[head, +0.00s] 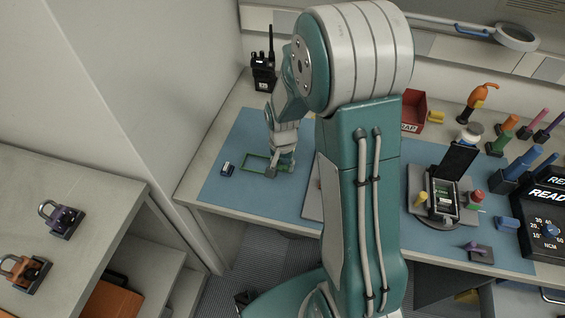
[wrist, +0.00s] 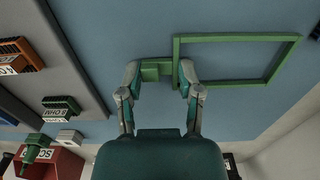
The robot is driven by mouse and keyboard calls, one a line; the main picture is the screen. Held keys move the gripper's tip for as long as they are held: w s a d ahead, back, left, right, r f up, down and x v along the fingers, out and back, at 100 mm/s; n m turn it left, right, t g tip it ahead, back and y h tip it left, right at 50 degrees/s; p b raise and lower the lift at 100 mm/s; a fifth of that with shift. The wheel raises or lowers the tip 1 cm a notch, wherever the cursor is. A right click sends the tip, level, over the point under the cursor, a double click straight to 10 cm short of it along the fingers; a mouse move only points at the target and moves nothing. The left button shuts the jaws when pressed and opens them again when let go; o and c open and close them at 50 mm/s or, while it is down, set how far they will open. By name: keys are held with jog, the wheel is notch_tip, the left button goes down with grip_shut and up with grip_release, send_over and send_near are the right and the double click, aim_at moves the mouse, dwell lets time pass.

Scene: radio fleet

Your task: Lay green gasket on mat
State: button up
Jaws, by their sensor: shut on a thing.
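The green gasket (wrist: 235,38) is a thin rectangular frame with a small tab at one end. My gripper (wrist: 158,70) is shut on that tab, with one finger on each side in the wrist view. The open frame extends to the right of the fingers there. In the head view, the gasket (head: 256,154) appears over the left part of the blue mat (head: 240,190), with my gripper (head: 280,170) at its right end. The gasket looks flat and close to the mat; I cannot tell whether it touches. My arm hides the middle of the mat.
A black handheld radio (head: 263,72) stands behind. Right of my arm are a red bin (head: 413,112), an open device in a holder (head: 443,203) and several tools. Bare mat lies in front of the gasket.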

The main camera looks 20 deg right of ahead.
jog(key=shift+f, duration=0.2)
jog(key=o, duration=0.7)
jog(key=shift+o, duration=0.2)
notch_tip(320, 180, up, 13)
jog(key=s+a+r+n+t, duration=0.2)
jog(key=s+r, duration=0.4)
jog(key=s, duration=0.3)
jog(key=s+a+r+n+t, duration=0.1)
jog(key=s+r+n+t, duration=0.2)
jog(key=s+r+n, duration=0.2)
jog(key=s+r, duration=0.2)
jog(key=s, duration=0.1)
jog(key=shift+s+a+t, duration=0.3)
jog(key=shift+s+a, duration=0.05)
jog(key=shift+a, duration=0.05)
